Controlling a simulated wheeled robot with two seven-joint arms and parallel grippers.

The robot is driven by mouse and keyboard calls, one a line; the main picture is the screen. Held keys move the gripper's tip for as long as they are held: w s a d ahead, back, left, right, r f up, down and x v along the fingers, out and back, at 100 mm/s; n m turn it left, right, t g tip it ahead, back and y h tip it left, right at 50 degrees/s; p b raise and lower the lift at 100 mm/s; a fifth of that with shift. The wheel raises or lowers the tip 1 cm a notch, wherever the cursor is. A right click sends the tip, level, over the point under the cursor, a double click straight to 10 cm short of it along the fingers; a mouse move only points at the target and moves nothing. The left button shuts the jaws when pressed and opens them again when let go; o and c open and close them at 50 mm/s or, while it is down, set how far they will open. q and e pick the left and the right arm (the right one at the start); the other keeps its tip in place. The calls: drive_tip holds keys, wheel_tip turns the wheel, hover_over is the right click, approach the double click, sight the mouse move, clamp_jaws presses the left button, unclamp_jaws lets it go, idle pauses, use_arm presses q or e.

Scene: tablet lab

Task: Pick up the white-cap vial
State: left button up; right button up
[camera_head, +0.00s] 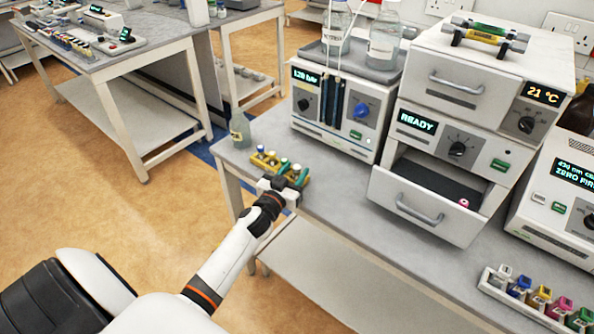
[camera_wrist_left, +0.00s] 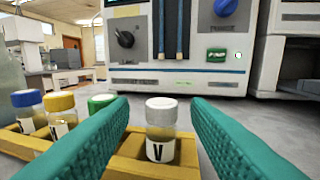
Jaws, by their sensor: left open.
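The white-cap vial (camera_wrist_left: 160,130) stands upright in a yellow rack (camera_wrist_left: 128,168), with a "V" label on its front. In the wrist view it lies between the two teal fingers of my left gripper (camera_wrist_left: 160,104), with a gap visible on each side. The gripper is open and holds nothing. In the head view my left gripper (camera_head: 291,175) is at the right end of the rack (camera_head: 263,159), and its fingers partly hide the vials there. My right gripper is in neither view.
A clear bottle (camera_head: 240,130) is behind the rack. A pump unit (camera_head: 338,112) and an open drawer (camera_head: 425,208) are to the right.

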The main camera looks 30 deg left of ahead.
use_arm(q)
drive_tip(key=shift+w+f, duration=0.15)
drive_tip(key=shift+w, duration=0.75)
drive_tip(key=shift+s, duration=0.1)
drive_tip(key=shift+c, duration=0.5)
clamp_jaws()
